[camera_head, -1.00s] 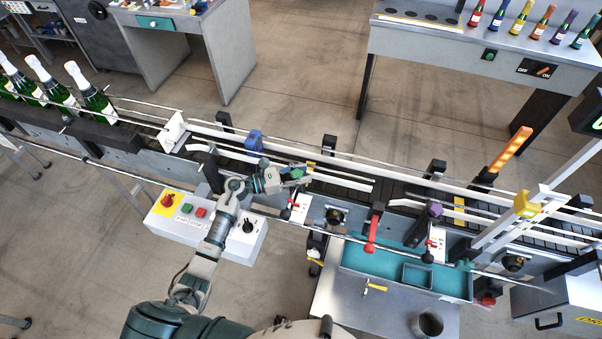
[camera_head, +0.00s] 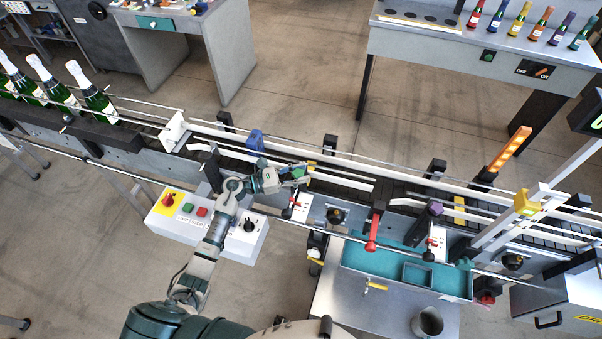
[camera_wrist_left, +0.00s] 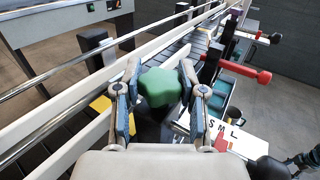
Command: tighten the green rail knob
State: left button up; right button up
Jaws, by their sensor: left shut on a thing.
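The green rail knob (camera_wrist_left: 160,87) sits on a dark post between the two fingers of my left gripper (camera_wrist_left: 159,100) in the left wrist view. The fingers are closed on its sides. In the head view the left gripper (camera_head: 298,176) is at the near guide rail of the conveyor, and a bit of the green knob (camera_head: 299,171) shows between its fingers. The white scale plate marked S, M, L (camera_wrist_left: 220,130) is to the lower right of the knob in the wrist view. My right gripper does not show.
A blue knob (camera_head: 255,140) stands on the far rail, a purple knob (camera_head: 436,208) farther right. A red lever (camera_head: 371,232) projects from the near rail. The control box (camera_head: 205,226) lies below my left arm. Bottles (camera_head: 98,103) stand at the left.

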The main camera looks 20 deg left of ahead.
pick_arm(q)
jog(key=shift+a+f, duration=0.1)
jog(key=shift+f, duration=0.05)
dwell(0.6)
jog(key=o, duration=1.2)
jog(key=shift+a, duration=0.1)
jog(key=shift+c, duration=0.2)
jog(key=shift+s+a, duration=0.1)
jog(key=shift+a, duration=0.05)
jog(key=shift+a, duration=0.2)
jog(key=v, duration=1.2)
jog(key=shift+d+f, duration=0.1)
jog(key=shift+d, duration=0.1)
